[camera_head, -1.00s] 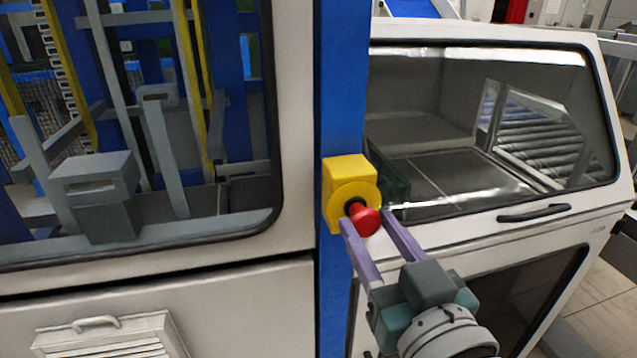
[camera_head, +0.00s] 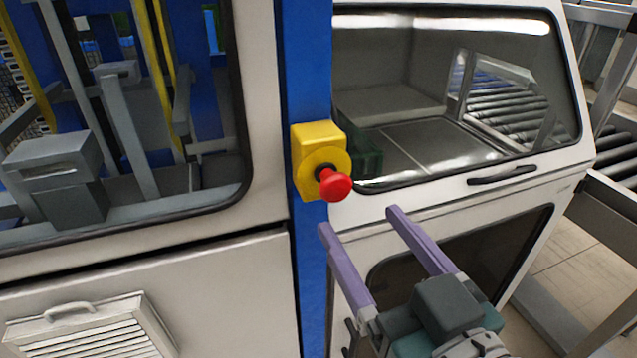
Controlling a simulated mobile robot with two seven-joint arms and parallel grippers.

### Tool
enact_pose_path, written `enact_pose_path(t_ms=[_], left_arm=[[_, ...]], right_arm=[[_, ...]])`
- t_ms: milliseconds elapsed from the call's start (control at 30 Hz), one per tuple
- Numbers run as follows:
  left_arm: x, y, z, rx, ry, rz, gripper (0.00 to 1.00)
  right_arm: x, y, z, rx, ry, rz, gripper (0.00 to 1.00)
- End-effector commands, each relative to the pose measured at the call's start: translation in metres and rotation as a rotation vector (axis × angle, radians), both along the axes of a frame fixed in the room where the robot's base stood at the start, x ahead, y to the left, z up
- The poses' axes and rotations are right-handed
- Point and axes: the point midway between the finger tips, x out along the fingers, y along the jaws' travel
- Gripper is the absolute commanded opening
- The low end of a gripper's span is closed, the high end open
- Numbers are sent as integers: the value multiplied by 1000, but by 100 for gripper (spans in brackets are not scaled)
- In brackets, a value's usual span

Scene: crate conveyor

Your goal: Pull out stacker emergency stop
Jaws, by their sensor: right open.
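The emergency stop has a red mushroom button (camera_head: 336,184) on a yellow box (camera_head: 312,137) with a round yellow collar. The box is fixed to a blue post (camera_head: 306,60) near the middle of the head view. A length of dark stem shows between the button and the collar. My right gripper (camera_head: 357,220) is open, with two purple fingers apart and nothing between them. Its fingertips are below and to the right of the button, clear of it. My left gripper is not in view.
A white machine cover with a window and a black handle (camera_head: 502,175) stands right of the post. A white panel with a large window (camera_head: 240,100) is on the left, with a louvred vent (camera_head: 90,330) below. Rollers (camera_head: 510,100) show at the right.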

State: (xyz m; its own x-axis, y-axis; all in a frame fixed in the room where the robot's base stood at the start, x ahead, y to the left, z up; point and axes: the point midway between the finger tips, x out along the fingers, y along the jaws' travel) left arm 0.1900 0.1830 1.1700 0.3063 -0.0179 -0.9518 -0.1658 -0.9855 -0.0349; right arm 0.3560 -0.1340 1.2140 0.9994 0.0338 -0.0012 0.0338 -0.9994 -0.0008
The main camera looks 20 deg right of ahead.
Motion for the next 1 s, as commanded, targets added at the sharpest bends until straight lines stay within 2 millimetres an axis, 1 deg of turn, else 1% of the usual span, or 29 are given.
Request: enact_pose_path(t_ms=[33,100,200,300,1000], left_arm=[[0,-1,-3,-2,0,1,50],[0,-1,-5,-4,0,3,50],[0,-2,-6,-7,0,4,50],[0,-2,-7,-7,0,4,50],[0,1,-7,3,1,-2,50]], right_arm=[[-10,-1,-2,-1,2,0,78],[-20,-1,-2,-1,2,0,78],[-31,-1,-1,-1,1,1,78],[-36,-1,0,-1,-1,1,78],[-37,-1,-1,-1,9,3,78]])
